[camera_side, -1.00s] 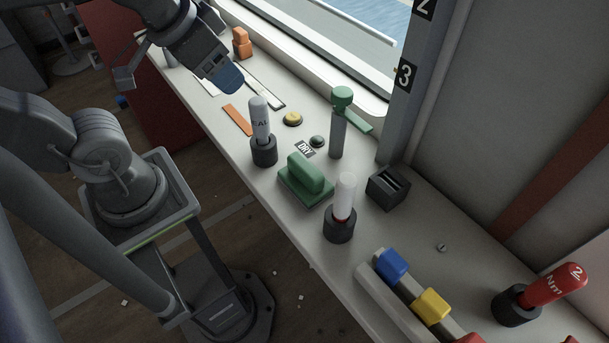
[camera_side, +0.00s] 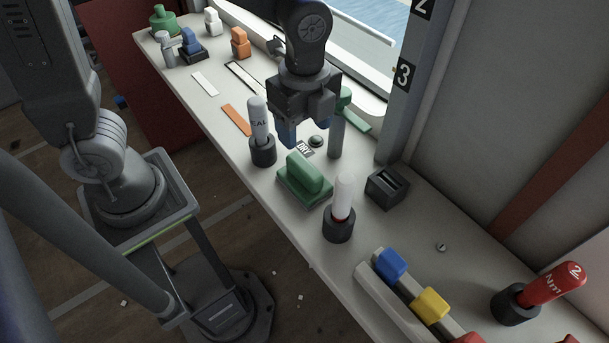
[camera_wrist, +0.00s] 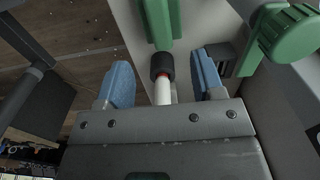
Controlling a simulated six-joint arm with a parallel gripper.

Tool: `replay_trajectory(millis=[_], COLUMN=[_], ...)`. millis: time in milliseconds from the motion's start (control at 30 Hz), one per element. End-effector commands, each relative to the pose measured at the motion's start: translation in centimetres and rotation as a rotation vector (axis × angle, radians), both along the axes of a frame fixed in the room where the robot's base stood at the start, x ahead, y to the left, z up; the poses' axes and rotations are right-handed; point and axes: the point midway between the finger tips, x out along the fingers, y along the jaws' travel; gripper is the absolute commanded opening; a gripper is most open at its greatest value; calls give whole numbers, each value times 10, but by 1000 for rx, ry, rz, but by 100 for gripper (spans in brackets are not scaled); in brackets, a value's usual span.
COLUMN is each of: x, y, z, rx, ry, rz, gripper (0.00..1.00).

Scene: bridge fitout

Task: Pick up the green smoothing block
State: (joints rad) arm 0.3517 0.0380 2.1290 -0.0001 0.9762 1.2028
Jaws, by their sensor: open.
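The green smoothing block (camera_side: 304,179), a flat base with a rounded grip on top, sits on the bench between two marker-like sticks in dark holders. In the wrist view the green block (camera_wrist: 158,22) is at the top edge and partly cut off. My gripper (camera_side: 308,130) has blue fingertips and hangs above the bench, just behind the block in the side view, apart from it and holding nothing. In the wrist view my gripper (camera_wrist: 163,82) is open, the fingers wide apart.
A dark slotted box (camera_side: 387,188) is at right.

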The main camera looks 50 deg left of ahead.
Motion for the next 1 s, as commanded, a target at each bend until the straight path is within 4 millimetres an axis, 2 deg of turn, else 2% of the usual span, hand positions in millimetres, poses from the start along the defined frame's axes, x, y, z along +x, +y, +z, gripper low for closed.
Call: replay_trajectory(millis=[100, 200, 467, 700, 833, 1000], x=[-1, 0, 0, -2, -1, -1], y=[0, 0, 0, -1, -1, -2], z=[-25, -40, -59, -94, -103, -104], rx=[2, 1, 0, 1, 0, -1], ry=[5, 4, 1, 3, 0, -2], rz=[2, 3, 4, 5, 5, 5], gripper=[62, 62, 62, 62, 62, 62])
